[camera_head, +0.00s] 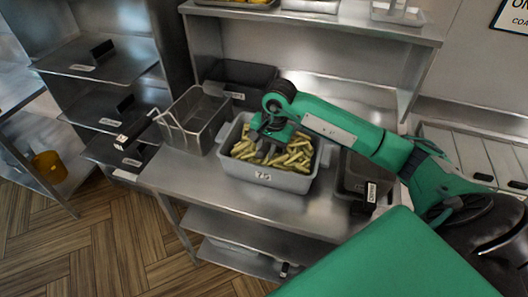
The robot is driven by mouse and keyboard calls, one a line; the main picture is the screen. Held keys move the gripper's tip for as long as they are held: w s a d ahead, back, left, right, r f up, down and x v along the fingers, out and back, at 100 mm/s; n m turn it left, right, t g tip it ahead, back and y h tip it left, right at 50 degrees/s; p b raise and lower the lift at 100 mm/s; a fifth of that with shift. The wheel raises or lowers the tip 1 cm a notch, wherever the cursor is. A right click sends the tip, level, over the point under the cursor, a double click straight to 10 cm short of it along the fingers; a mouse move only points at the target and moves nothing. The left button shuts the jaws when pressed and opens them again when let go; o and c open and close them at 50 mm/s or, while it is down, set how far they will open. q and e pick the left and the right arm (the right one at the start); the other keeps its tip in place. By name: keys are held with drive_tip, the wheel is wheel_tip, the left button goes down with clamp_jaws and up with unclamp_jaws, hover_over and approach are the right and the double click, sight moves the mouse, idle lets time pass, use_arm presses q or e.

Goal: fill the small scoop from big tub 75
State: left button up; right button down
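Big tub 75 (225,163) is a grey tub with "75" on its front wall, standing on the steel counter. It holds many pale yellow fries (296,160). My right arm reaches in from the right, and my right gripper (268,149) points down into the tub, low among the fries. Its fingertips are small and partly hidden, so I cannot tell whether they are open or shut. I cannot make out the small scoop; any scoop at the gripper is hidden or too small to tell. My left gripper is not in view.
A wire fry basket (196,118) stands left of the tub, its handle pointing left. A dark container (240,80) is behind, and another dark labelled container (353,178) is close on the right. A shelf (330,28) overhangs the back. The counter's front strip (215,190) is clear.

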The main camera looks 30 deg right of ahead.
sight(261, 150)
drive_tip(key=shift+w+d, duration=0.4)
drive_tip(key=shift+d, duration=0.1)
drive_tip(key=shift+s+a+r+p, duration=0.15)
drive_tip(key=shift+a+r+p, duration=0.1)
drive_tip(key=shift+r+p, duration=0.35)
drive_tip(key=shift+s+a+r+t+h+p, duration=0.3)
drive_tip(key=shift+r+t+h+p, duration=0.2)
drive_tip(key=shift+h, duration=0.1)
drive_tip(key=shift+s+a+t+h+b, duration=0.2)
drive_tip(key=shift+t+h+b, duration=0.2)
drive_tip(key=shift+b, duration=0.3)
drive_tip(key=shift+s+a+r+t+h+b, duration=0.15)
drive_tip(key=shift+a+r+t+h+b, duration=0.1)
drive_tip(key=shift+r+t+h+b, duration=0.25)
drive_tip(key=shift+s+a+r, duration=0.1)
drive_tip(key=shift+s+a, duration=0.05)
drive_tip(key=shift+a, duration=0.05)
drive_tip(key=shift+s+a+r+n+t+h+b, duration=0.15)
drive_tip(key=shift+s+a+r+t+h+b, duration=0.1)
drive_tip(key=shift+s+a+r, duration=0.25)
drive_tip(key=shift+s+a+r+n+t+h+b, duration=0.15)
drive_tip(key=shift+s+a+r+h+b, duration=0.1)
drive_tip(key=shift+s+a, duration=0.35)
